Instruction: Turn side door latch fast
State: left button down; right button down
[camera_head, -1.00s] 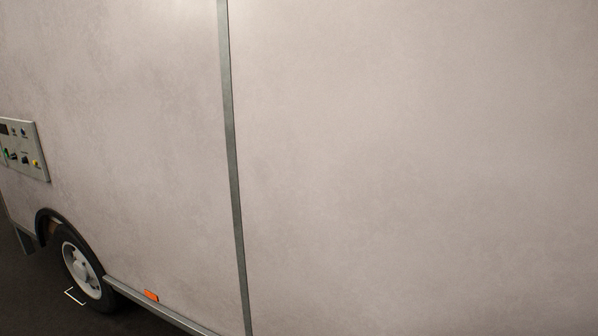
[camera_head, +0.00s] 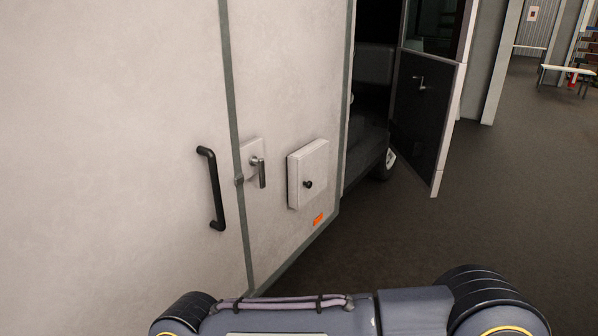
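The side door (camera_head: 130,150) is a pale panel on the left of the head view, with a grey vertical strip along its right edge. A black bar handle (camera_head: 212,190) is fixed upright on it. The latch (camera_head: 258,170) is a metal lever on a light plate just right of the strip; its lever points down. Whether the latch is fast cannot be told. Neither gripper is in view; parts of my own body show along the bottom edge.
A light square box with a black knob (camera_head: 308,184) stands out right of the latch. An open dark cab door (camera_head: 425,125) swings out further right. The dark floor (camera_head: 480,220) is clear at right. A bench (camera_head: 566,70) stands far back.

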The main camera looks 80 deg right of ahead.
aim_at(253, 159)
jog(key=z, duration=2.55)
jog(key=i+j, duration=0.15)
jog(key=i, duration=0.4)
jog(key=i+j+z, duration=0.1)
jog(key=i, duration=0.45)
